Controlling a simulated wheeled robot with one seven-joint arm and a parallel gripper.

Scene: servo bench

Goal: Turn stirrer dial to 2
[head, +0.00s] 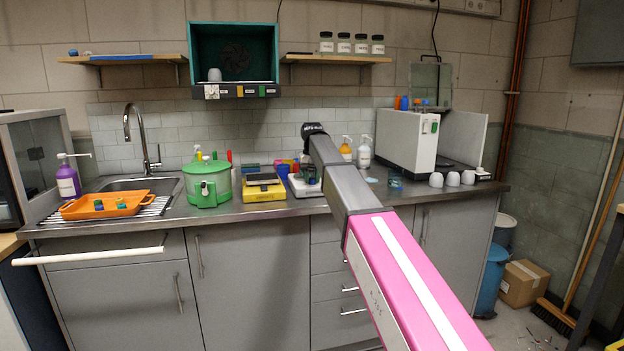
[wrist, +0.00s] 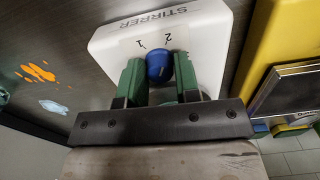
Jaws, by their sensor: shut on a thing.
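The white stirrer (wrist: 110,45) fills the upper middle of the wrist view, with its name and the marks 1 and 2 printed on top. Its blue dial (wrist: 157,62) sits below those marks. My gripper (wrist: 158,78) has its two green fingers on either side of the dial and is shut on it. I cannot clearly tell which mark the dial points to. In the head view the stirrer (head: 301,191) stands on the counter, partly behind my arm, and the dial and fingertips cannot be made out there.
A yellow device (head: 263,191) stands close beside the stirrer; it also shows in the wrist view (wrist: 266,45). A green pot (head: 207,187) is farther left. A glass beaker (head: 395,181) and white cups (head: 452,179) stand to the right. Orange and pale spots mark the counter beside the stirrer.

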